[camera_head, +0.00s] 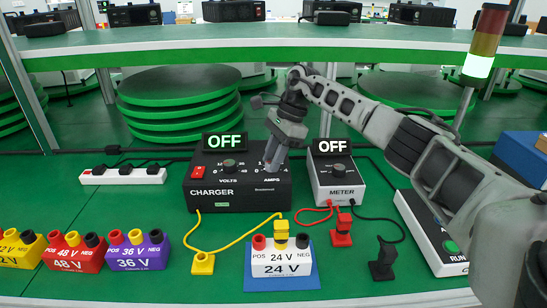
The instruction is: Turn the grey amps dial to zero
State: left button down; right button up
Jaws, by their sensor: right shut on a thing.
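The black charger (238,203) stands on the green bench with an OFF display (224,141) on top. Its VOLTS dial (229,163) shows at the middle of its face. The AMPS label (271,179) is to the right of it. My right gripper (269,165) comes down from above and is shut on the amps dial just over this label. The gripper hides most of the dial, so its pointer cannot be read. My left gripper is not in view.
The white meter (333,192) stands close to the right of the charger. In front are a 24 V battery block (282,268) on a blue mat, a yellow clamp (203,263), a red clamp (341,233) and a black clamp (382,262). A white power strip (120,175) lies left.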

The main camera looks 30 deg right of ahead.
dwell(0.3)
jog(key=o, duration=0.9)
jog(key=shift+o, duration=0.4)
jog(key=shift+r, duration=0.1)
jog(key=p+v, duration=0.1)
jog(key=v, duration=1.5)
